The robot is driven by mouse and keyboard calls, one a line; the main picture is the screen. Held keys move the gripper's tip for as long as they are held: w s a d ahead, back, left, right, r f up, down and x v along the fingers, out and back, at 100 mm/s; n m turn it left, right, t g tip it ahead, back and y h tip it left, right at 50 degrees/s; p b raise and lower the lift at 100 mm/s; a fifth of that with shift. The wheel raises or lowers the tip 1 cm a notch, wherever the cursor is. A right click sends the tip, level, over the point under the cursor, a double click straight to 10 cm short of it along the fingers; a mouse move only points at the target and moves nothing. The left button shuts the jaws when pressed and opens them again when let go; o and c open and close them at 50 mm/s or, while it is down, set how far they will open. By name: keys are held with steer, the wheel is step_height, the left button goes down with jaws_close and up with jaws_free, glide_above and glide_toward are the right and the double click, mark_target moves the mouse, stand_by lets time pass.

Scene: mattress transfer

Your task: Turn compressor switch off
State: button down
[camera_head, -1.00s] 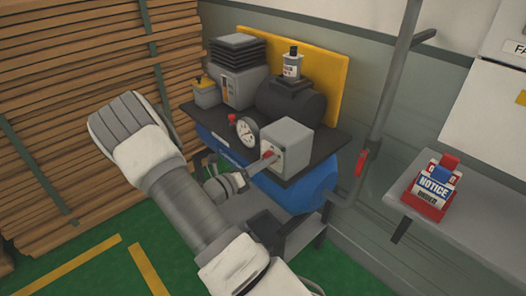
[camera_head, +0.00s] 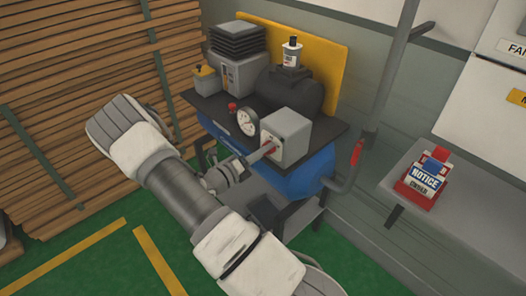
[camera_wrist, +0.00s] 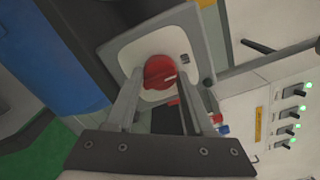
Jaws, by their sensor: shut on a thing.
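The compressor switch is a red round knob (camera_wrist: 160,70) on the pale face of a grey box (camera_head: 291,130) on the compressor. In the wrist view the knob has a small light mark toward its right side. My gripper (camera_wrist: 160,82) is shut on the knob, with one finger on each side of it. In the head view my gripper (camera_head: 267,150) reaches the front of the box and hides most of the knob. The compressor's blue tank (camera_head: 305,178) lies below the black top plate.
A pressure gauge (camera_head: 246,122) and a small red knob (camera_head: 232,107) sit left of the box. A red-handled pipe valve (camera_head: 356,153) is at the right. Stacked wooden planks (camera_head: 75,110) fill the left.

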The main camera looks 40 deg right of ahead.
steer(key=shift+c, duration=1.4)
jaws_free()
steer(key=s+a, duration=0.1)
steer(key=a, duration=1.6)
steer(key=shift+s+a, duration=0.2)
